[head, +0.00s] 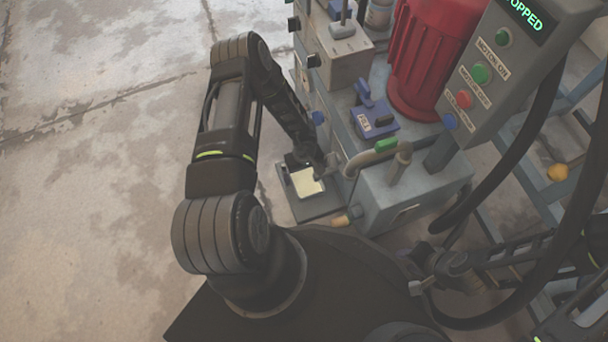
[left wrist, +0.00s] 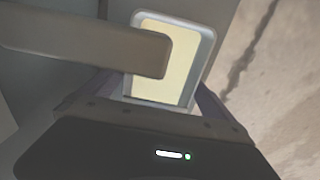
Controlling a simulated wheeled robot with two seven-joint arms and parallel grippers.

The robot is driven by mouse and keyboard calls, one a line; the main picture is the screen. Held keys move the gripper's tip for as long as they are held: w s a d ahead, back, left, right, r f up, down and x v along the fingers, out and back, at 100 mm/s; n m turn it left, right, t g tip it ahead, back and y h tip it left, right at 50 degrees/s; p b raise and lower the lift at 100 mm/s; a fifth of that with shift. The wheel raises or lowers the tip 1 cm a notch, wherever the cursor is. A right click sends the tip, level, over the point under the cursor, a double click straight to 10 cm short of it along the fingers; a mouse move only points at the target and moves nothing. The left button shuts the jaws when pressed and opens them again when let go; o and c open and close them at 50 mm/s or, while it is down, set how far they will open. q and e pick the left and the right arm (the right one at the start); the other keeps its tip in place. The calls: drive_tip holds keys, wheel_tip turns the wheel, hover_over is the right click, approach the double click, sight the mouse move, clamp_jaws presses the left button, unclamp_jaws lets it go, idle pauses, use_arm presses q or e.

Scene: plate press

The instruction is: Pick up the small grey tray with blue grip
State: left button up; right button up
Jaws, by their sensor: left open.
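The small grey tray (left wrist: 207,42) has a pale grey rim and a pale yellow inside. In the head view the tray (head: 308,197) sits low beside the machine, over a dark flat plate (head: 322,208). Its blue grip cannot be made out. My left gripper (head: 307,163) is open at the tray's far side, partly hidden by its own wrist. In the left wrist view the fingers lie on either side of the tray's near end; contact cannot be told. My right gripper (head: 418,286) is at the lower right, apart from the tray, its jaws unclear.
A grey-brown bar (left wrist: 120,45) crosses over the tray in the left wrist view. A curved pipe (head: 370,158) and a grey box (head: 400,195) stand right of the tray. The red motor (head: 430,55) and control panel (head: 495,75) stand behind. Open floor (head: 90,190) lies left.

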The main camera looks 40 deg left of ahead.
sight(304, 177)
use_arm(q)
drive_tip(key=c, duration=1.7)
drive_tip(key=shift+c, duration=0.2)
drive_tip(key=shift+r, duration=0.1)
drive_tip(key=shift+r+p, duration=0.6)
drive_tip(key=shift+r, duration=0.25)
wheel_tip(304, 177, up, 2)
drive_tip(key=shift+r+p, duration=0.2)
drive_tip(key=shift+p, duration=0.55)
drive_tip(key=s+a+p, duration=0.2)
drive_tip(key=s+a, duration=0.8)
drive_tip(key=s, duration=0.5)
drive_tip(key=shift+f, duration=0.4)
drive_tip(key=shift+w+a, duration=0.1)
